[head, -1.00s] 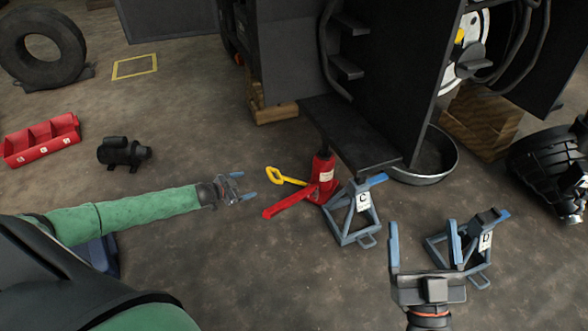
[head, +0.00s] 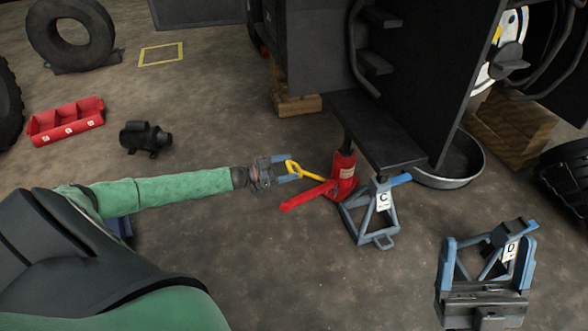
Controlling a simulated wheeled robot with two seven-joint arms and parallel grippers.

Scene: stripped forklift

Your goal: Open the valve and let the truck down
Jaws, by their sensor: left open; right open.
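A red bottle jack (head: 343,172) stands upright under the truck's dark step plate (head: 380,135). A red lever (head: 307,195) sticks out from its base to the left. A yellow valve handle (head: 307,171) with a looped end also points left from it. My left gripper (head: 290,168) is open, with its blue fingers at the looped end of the yellow handle, which appears to lie between them. I cannot tell whether they touch. My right gripper (head: 488,245) is open and empty at the lower right, in front of jack stand D (head: 510,252).
Blue jack stand C (head: 377,215) stands right beside the jack, near the plate's edge. A round metal pan (head: 455,165) and wooden blocks (head: 515,125) lie behind. A red bin (head: 65,122), a black motor (head: 145,137) and tyre (head: 70,35) are left. The front middle floor is clear.

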